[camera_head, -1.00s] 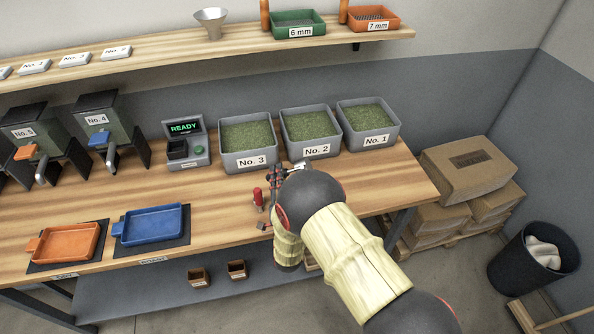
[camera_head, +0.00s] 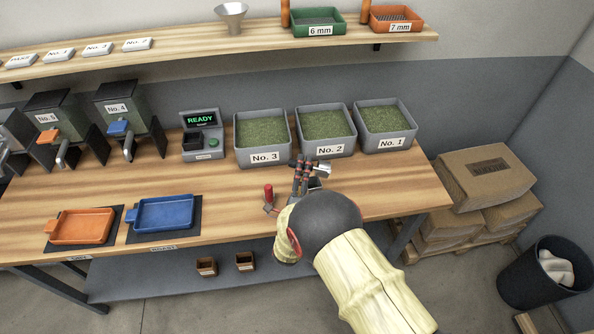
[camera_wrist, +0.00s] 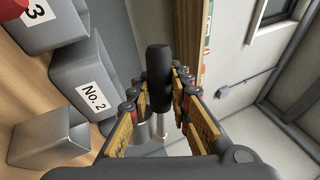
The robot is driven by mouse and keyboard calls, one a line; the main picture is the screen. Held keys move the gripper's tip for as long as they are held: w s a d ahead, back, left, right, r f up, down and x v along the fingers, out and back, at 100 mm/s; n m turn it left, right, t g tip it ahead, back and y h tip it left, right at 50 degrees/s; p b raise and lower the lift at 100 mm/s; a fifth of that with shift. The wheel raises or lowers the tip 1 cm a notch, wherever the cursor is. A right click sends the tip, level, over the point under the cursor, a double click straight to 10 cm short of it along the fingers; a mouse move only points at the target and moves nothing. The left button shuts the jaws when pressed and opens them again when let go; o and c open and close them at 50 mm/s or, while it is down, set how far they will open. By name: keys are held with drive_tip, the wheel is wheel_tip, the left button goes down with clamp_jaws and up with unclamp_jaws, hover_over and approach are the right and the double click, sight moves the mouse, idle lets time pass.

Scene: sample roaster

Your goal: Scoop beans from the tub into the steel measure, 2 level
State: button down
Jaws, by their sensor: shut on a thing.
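My gripper (camera_head: 304,172) is shut on a dark upright handle (camera_wrist: 158,75) seen between the fingers in the wrist view. Pale metal (camera_wrist: 155,127) shows below the handle, and a small bright piece (camera_head: 322,169) sticks out right of my gripper in the head view. The scoop's bowl cannot be made out. My gripper is just in front of the tub No. 2 (camera_head: 323,151). Tubs No. 3 (camera_head: 265,157) and No. 1 (camera_head: 391,142) flank it, all filled with greenish beans. A grey box-like thing (camera_wrist: 48,138) is at the wrist view's left; I cannot tell whether it is the steel measure.
A red-handled tool (camera_head: 268,190) stands left of my gripper. A READY display unit (camera_head: 201,134) with a black cup stands left of the tubs. Orange (camera_head: 80,227) and blue (camera_head: 163,213) trays lie front left. A shelf (camera_head: 190,41) runs above.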

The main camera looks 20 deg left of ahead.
sight(326, 170)
drive_tip(key=d+r+m+h, duration=0.1)
drive_tip(key=m, duration=0.1)
drive_tip(key=d+r+m+h, duration=0.1)
drive_tip(key=m, duration=0.2)
drive_tip(key=d+m+h, duration=0.1)
drive_tip(key=m, duration=0.2)
drive_tip(key=shift+w+d+r+h, duration=0.1)
drive_tip(key=shift+w+r+h, duration=0.3)
drive_tip(key=d+m, duration=0.1)
drive_tip(key=m, duration=0.1)
drive_tip(key=d+m+g+h, duration=0.1)
drive_tip(key=m, duration=0.1)
drive_tip(key=w+d+m+g+b, duration=0.1)
drive_tip(key=m, duration=0.1)
drive_tip(key=shift+d+m+h, duration=0.35)
drive_tip(key=shift+m+h, duration=0.05)
drive_tip(key=m, duration=0.1)
drive_tip(key=d+m+g, duration=0.1)
drive_tip(key=d+f+m+b, duration=0.1)
drive_tip(key=m, duration=0.1)
drive_tip(key=shift+w, duration=0.3)
drive_tip(key=shift+a, duration=0.1)
